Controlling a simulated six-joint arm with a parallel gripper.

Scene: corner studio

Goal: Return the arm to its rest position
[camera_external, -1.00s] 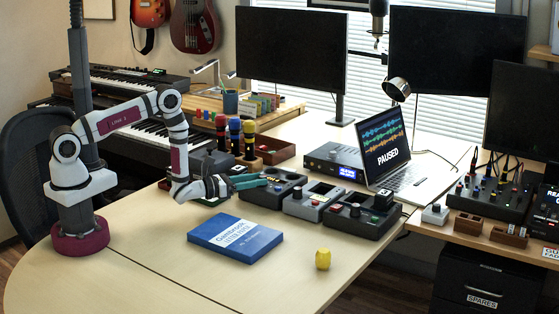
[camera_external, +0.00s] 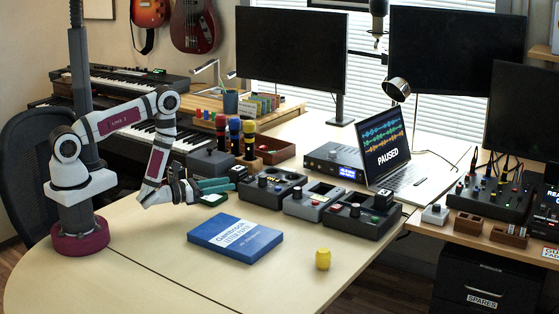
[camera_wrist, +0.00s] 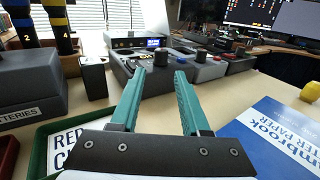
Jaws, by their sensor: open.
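My gripper (camera_external: 212,187) has teal fingers and shows at the end of my white and maroon arm, above the wooden desk (camera_external: 130,247). In the wrist view the two fingers of the gripper (camera_wrist: 158,92) stand apart with nothing between them. They point toward a dark control box (camera_wrist: 150,72) with knobs, which stands beyond them.
A blue book (camera_external: 236,238) lies flat in front of my gripper, with a yellow object (camera_external: 322,259) to its right. A green-rimmed tray (camera_wrist: 48,150) lies below the gripper. A grey box (camera_external: 209,163) stands behind it. The front left of the desk is clear.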

